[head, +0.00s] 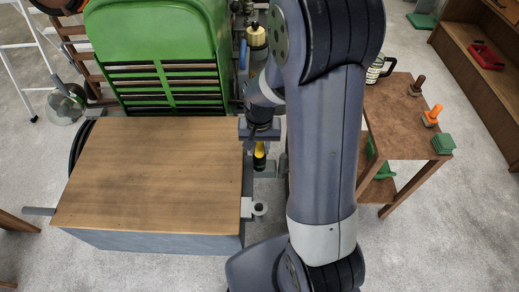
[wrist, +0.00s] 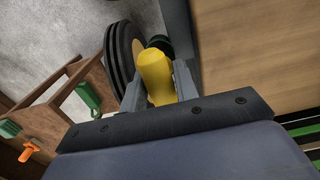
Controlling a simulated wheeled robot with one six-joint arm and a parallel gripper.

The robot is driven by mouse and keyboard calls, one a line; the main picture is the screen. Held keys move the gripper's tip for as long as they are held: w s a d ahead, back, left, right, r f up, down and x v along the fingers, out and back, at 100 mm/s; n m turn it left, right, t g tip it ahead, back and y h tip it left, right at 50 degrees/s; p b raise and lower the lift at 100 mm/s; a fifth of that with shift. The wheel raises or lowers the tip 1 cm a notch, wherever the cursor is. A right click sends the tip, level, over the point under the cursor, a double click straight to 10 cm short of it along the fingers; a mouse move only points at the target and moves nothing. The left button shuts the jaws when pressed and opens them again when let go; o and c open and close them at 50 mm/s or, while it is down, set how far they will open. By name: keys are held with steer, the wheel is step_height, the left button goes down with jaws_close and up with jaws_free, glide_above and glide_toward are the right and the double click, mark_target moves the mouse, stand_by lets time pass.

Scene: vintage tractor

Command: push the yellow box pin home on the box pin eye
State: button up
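The yellow box pin (head: 259,150) is in the head view just below my gripper (head: 259,138), beside the right edge of the wooden box. Its lower part looks dark. In the wrist view the yellow pin (wrist: 156,76) lies between the two grey fingers of my gripper (wrist: 158,84), which appear closed against its sides. A pale grey bracket with a round eye (head: 260,208) sticks out from the box's right side, nearer the front. Another grey bracket (head: 268,170) is close by the pin's lower end. I cannot tell whether the pin's tip is in an eye.
The wooden-topped box (head: 150,175) is left of my gripper. The green tractor bonnet (head: 160,50) stands behind it. A brown side table (head: 400,115) with stamps, a green block and a mug is on the right. Grey floor (head: 400,250) is clear at front right.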

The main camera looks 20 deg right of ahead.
jaws_close()
steer(key=shift+r, duration=0.1)
